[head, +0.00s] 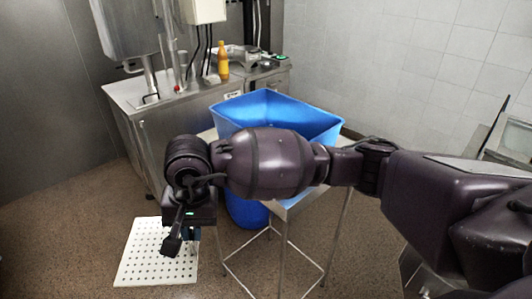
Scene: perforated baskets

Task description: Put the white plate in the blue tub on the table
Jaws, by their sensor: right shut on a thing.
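The white plate (150,255), a flat sheet with rows of small holes, is at the lower left. My right gripper (181,243) is shut on the plate near its right side; the exact contact is partly hidden by the gripper. The blue tub (235,107) stands on a metal-legged table (300,202) in the middle of the view. My right arm crosses in front of the tub and hides its lower front. The plate is in front of the tub and to its left, apart from it. My left gripper is not in view.
A blue round container (246,212) stands below the table. A steel counter (160,125) with a sink and a yellow bottle (223,60) is behind to the left. Another metal surface (512,140) is at the right edge. Brown floor (70,235) is open at the left.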

